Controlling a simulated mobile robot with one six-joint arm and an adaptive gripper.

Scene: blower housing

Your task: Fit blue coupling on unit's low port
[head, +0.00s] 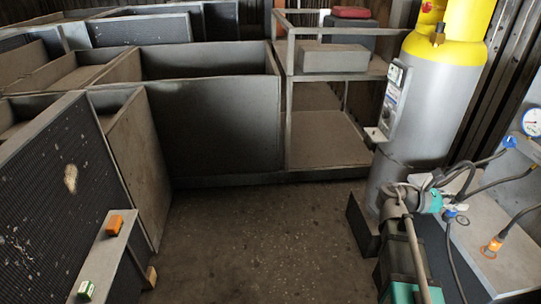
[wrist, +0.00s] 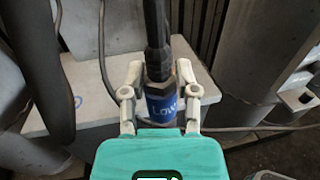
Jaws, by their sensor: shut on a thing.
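The blue coupling (wrist: 160,107), with "Low" lettering partly visible, is held between the two pale fingers of my gripper (wrist: 158,92) in the wrist view. A black hose end runs up from it. In the head view the blue coupling (head: 450,213) shows small beside my teal gripper (head: 446,206), at the right near the grey shelf. The coupling is apart from the finned unit (head: 60,175) at the left. I cannot make out which is the low port.
A grey cylinder (head: 425,110) with a yellow top stands at the right. Next to it are a gauge (head: 532,122), another blue fitting (head: 510,141), an orange coupling (head: 495,245) and several dark hoses. Grey bins (head: 210,120) and a rack (head: 325,140) stand behind. The floor (head: 250,240) between is clear.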

